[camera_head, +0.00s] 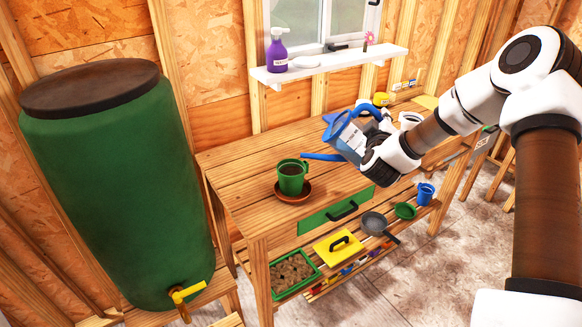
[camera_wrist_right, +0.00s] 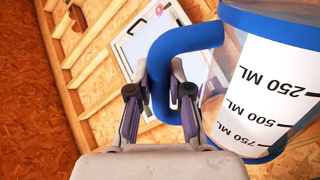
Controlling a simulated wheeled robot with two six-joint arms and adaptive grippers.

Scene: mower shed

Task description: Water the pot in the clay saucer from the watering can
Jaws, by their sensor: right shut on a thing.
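The green pot (camera_head: 291,178) with dark soil stands upright in the brown clay saucer (camera_head: 304,194) on the wooden bench. The watering can (camera_head: 350,139) is clear with a blue rim and handle and a white volume scale. It is held above the bench, right of the pot, with its blue spout (camera_head: 322,157) pointing left toward the pot. My right gripper (camera_head: 376,157) is shut on the can's blue handle, which shows between the fingers in the right wrist view (camera_wrist_right: 178,75). No water stream shows. My left gripper is not in view.
A green barrel (camera_head: 110,190) with a yellow tap stands left of the bench (camera_head: 240,170). A white pot (camera_head: 410,119) is behind my right arm. The lower shelf holds a soil tray (camera_head: 294,274) and a pan (camera_head: 374,223).

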